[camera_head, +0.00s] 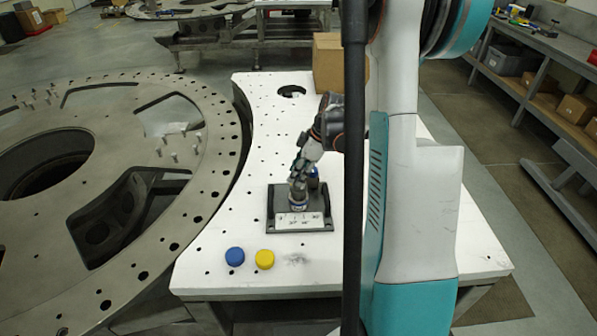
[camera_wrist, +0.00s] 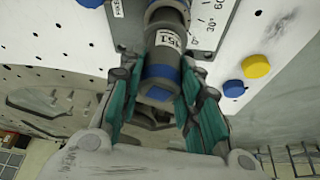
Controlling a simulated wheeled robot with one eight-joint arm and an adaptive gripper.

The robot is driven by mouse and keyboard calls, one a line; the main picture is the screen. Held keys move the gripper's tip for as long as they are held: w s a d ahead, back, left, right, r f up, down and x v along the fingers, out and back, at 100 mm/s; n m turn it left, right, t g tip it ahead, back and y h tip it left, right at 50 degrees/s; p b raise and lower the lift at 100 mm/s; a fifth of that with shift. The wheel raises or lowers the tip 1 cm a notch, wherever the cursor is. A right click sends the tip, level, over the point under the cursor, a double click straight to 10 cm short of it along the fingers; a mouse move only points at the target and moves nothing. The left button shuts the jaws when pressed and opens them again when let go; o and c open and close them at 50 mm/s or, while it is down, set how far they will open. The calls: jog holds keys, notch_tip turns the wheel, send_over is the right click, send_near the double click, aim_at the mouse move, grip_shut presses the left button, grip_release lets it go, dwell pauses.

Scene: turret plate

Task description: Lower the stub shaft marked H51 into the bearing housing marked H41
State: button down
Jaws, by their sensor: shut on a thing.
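My gripper (camera_wrist: 160,88) is shut on the stub shaft (camera_wrist: 161,66), a dark grey cylinder with a blue band and a white label, one finger on each side. The label shows partly and upside down, and looks like H51. The shaft's far end meets or overlaps a grey round part at the top edge of the wrist view, over the dark base plate (camera_wrist: 222,12). I cannot tell whether it is inside it. In the head view my gripper (camera_head: 299,178) is over the middle of the base plate (camera_head: 275,212). No H41 mark is readable.
A blue cap (camera_head: 235,256) and a yellow cap (camera_head: 264,259) are on the white table (camera_head: 215,280) in front of the base plate. A cardboard box (camera_head: 327,62) stands at the table's back. A large drilled ring (camera_head: 215,150) lies to the left.

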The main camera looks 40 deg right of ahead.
jog(key=shift+f+b, duration=1.25)
jog(key=shift+f, duration=0.2)
jog(key=c, duration=1.1)
grip_release()
jog(key=v, duration=1.2)
jog(key=shift+a, duration=0.1)
jog(key=shift+w+a, duration=0.1)
